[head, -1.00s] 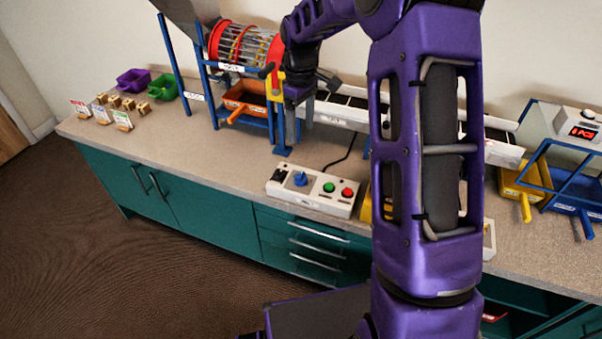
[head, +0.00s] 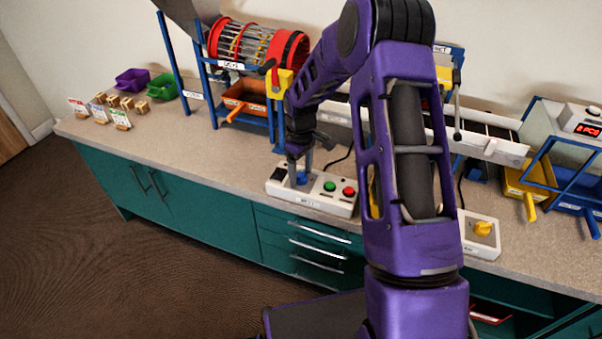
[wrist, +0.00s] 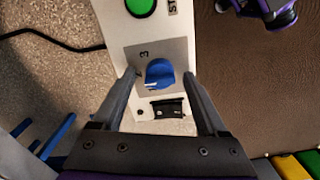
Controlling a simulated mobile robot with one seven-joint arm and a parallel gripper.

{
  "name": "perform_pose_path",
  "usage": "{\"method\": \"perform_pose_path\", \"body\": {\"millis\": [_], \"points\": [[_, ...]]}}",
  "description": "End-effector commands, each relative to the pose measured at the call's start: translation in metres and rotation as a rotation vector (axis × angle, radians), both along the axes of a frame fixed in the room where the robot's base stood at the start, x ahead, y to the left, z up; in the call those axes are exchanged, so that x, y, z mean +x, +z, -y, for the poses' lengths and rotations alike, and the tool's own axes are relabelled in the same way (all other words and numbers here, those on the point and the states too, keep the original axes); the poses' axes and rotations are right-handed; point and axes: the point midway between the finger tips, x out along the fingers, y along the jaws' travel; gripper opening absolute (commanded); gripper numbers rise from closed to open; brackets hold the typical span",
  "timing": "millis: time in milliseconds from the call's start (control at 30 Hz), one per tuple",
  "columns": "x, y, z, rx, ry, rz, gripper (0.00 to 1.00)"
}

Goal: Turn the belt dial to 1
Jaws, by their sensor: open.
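The belt dial is a blue knob (wrist: 160,73) on a grey plate of the white control box, with a "3" printed beside it. It also shows small in the head view (head: 301,178), partly covered by my gripper. My gripper (wrist: 163,76) is open, with one finger on each side of the knob; a gap shows on both sides. In the head view my gripper (head: 300,170) points down over the left part of the white box (head: 335,203). The other dial numbers cannot be made out.
On the same box are a green button (head: 329,186), a red button (head: 349,191) and a black switch (wrist: 167,108). A black cable (wrist: 50,38) runs behind it. A second box with a yellow knob (head: 483,228) stands to the right.

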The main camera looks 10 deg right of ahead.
Motion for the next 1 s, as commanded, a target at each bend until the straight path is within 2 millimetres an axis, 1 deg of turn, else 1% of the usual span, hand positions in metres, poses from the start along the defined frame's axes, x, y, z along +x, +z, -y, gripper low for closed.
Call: {"method": "perform_pose_path", "body": {"millis": [267,300,467,500,567,700,733,1000], "points": [[0.0001,-0.0025,0.0001,0.0,0.0,0.0,0.76],[0.0001,-0.0025,0.0001,0.0,0.0,0.0,0.74],[0.0001,-0.0023,0.0001,0.0,0.0,0.0,0.45],[0.0001,-0.0023,0.0001,0.0,0.0,0.0,0.38],[0.0001,-0.0023,0.0001,0.0,0.0,0.0,0.27],[0.0001,-0.0022,0.0002,0.0,0.0,0.0,0.02],[0.0001,-0.0022,0.0001,0.0,0.0,0.0,0.0],[0.0001,-0.0018,0.0002,0.0,0.019,0.0,0.0]]}}
